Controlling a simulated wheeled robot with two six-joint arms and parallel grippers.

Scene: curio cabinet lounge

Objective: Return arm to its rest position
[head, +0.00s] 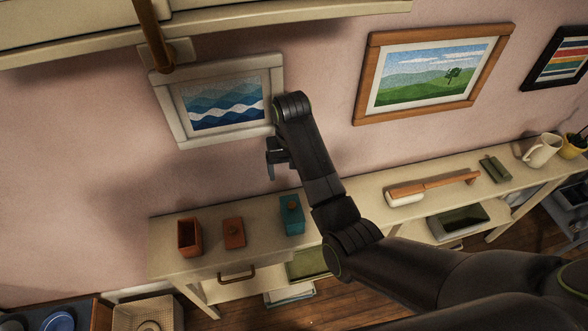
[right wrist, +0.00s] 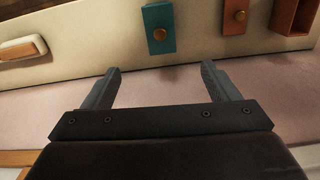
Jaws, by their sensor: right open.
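My right arm reaches up from the lower right in the head view, bent in front of the pink wall. My right gripper (head: 271,160) is above the cream console table (head: 345,200), in front of the wall below the wave picture. In the right wrist view its two fingers (right wrist: 158,88) are spread apart with nothing between them. The teal box with a knob (head: 291,216) stands on the table below the gripper, apart from it. It also shows in the right wrist view (right wrist: 158,30). My left gripper is in neither view.
A brown open box (head: 189,236) and its knobbed lid (head: 234,232) sit left of the teal box. A wooden-handled brush (head: 405,198), a green object (head: 495,169) and a white pitcher (head: 542,150) are further right. A wave picture (head: 158,95) and a shelf (head: 250,20) are close above.

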